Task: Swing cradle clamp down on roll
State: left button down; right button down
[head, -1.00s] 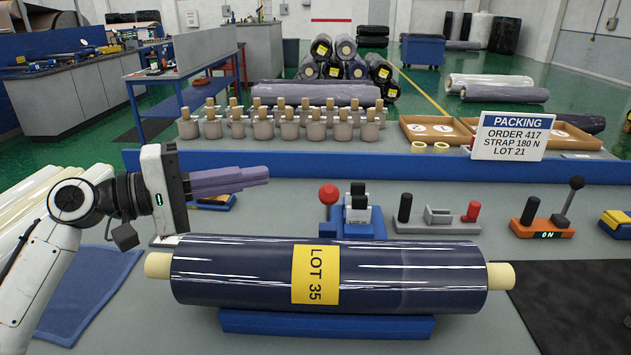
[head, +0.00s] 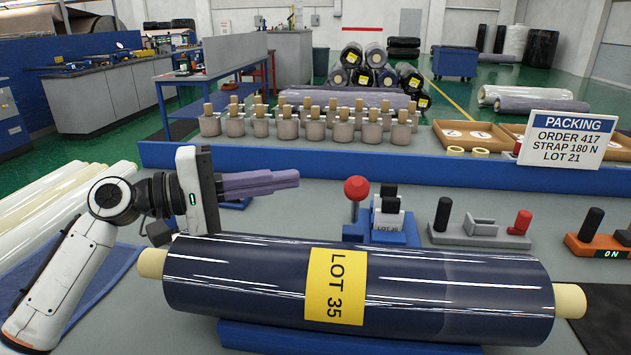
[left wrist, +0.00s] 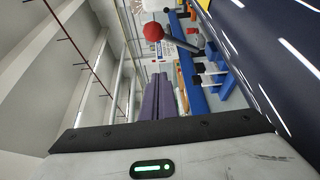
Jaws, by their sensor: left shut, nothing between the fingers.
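A dark blue wrapped roll (head: 430,290) with a yellow LOT 35 label (head: 336,286) lies across a blue cradle (head: 300,338), its pale core ends sticking out. Behind the roll, a blue clamp base (head: 382,235) carries a lever with a red ball knob (head: 357,188), standing upright. My left gripper (head: 298,178) is shut and empty, its purple fingers pointing right above the roll's back left, apart from the knob. In the left wrist view the red knob (left wrist: 153,32) shows beyond the purple fingers (left wrist: 160,98), beside the roll (left wrist: 270,60). My right gripper does not show.
A grey fixture with black and red handles (head: 480,224) and an orange switch unit (head: 600,243) stand to the right. A PACKING sign (head: 563,138) and a blue ledge (head: 250,159) lie behind. Pale rolls (head: 60,205) lie at left.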

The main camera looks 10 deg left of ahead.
aim_at(355, 204)
pick_arm(q)
jog(key=p+x, duration=0.2)
jog(key=x, duration=0.8)
jog(key=s, duration=0.4)
jog(key=shift+d+r, duration=0.1)
jog(key=shift+d, duration=0.1)
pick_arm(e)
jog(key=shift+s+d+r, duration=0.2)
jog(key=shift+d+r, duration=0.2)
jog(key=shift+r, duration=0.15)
pick_arm(q)
jog(key=shift+s, duration=0.1)
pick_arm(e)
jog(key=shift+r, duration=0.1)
pick_arm(q)
jog(key=shift+s+f+p, duration=0.3)
jog(key=shift+s+p, duration=0.15)
jog(key=shift+s, duration=0.1)
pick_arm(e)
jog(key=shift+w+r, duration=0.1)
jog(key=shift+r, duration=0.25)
pick_arm(q)
jog(key=shift+w, duration=0.15)
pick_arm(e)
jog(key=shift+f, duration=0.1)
